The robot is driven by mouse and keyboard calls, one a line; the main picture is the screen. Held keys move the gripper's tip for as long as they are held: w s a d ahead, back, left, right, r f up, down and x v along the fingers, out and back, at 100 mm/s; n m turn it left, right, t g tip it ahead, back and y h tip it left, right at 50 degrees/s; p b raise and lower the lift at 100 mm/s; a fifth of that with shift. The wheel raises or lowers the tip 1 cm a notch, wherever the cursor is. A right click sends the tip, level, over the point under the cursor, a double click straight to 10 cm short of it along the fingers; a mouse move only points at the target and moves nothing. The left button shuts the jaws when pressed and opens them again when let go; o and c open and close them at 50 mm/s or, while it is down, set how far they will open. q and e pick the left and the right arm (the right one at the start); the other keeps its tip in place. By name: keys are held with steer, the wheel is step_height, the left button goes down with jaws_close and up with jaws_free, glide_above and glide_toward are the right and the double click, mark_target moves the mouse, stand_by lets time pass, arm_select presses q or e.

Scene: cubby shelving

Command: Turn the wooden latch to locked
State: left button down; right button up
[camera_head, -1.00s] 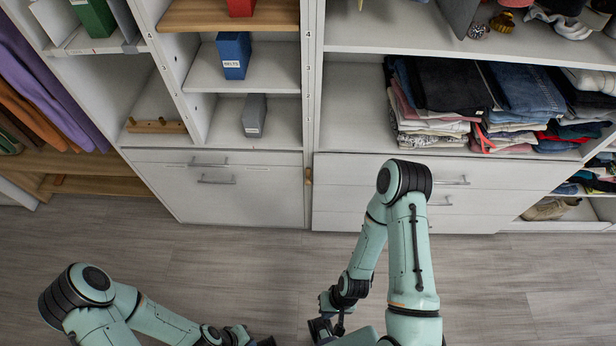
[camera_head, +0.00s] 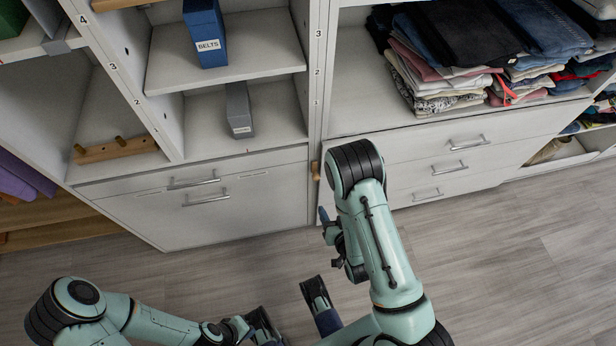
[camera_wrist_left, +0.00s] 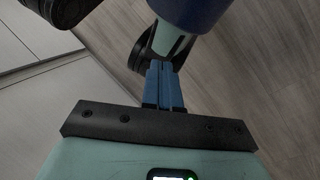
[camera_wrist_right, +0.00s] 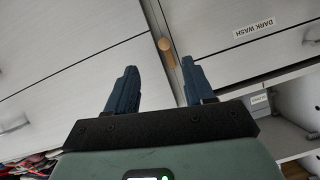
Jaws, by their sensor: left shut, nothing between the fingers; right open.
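The wooden latch (camera_head: 315,170) is a small tan piece on the narrow upright between the white cabinet front (camera_head: 235,210) and the drawers (camera_head: 440,170). In the right wrist view the latch (camera_wrist_right: 164,44) lies just beyond my right gripper (camera_wrist_right: 157,80), which is open and empty. Its two blue fingers point toward the latch, one on each side of its line, with no contact visible. In the head view my right arm partly hides that gripper. My left gripper (camera_wrist_left: 164,65) is shut and empty, low over the floor and away from the latch.
Drawer handles (camera_head: 466,144) stick out to the right of the latch, and cabinet handles (camera_head: 207,198) to its left. Open shelves hold a blue BELTS box (camera_head: 205,35), a grey box (camera_head: 239,110) and folded clothes (camera_head: 440,50). The floor (camera_head: 500,270) in front is clear.

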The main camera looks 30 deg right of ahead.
steer(key=w, duration=0.1)
arm_select(q)
steer(key=w+a+f+t+y+b, duration=0.2)
steer(key=w+a+f+t+b, duration=0.3)
steer(key=w+f+b, duration=0.45)
arm_select(e)
steer(key=p, duration=0.1)
glide_toward(317, 179)
steer(key=f, duration=0.1)
steer(key=shift+t, duration=0.4)
steer(key=b+x, duration=0.3)
steer(key=x, duration=0.4)
steer(key=shift+w+f+b, duration=0.1)
steer(key=shift+w+b, duration=0.05)
steer(key=shift+b, duration=0.15)
steer(key=shift+w+d+f, duration=0.1)
steer(key=shift+w, duration=0.3)
arm_select(q)
steer(key=s+a+f+n+g, duration=0.1)
steer(key=s+f+g, duration=0.4)
steer(key=s+f, duration=0.2)
steer(key=shift+s+a, duration=0.35)
steer(key=shift+s, duration=0.05)
arm_select(e)
jaws_close()
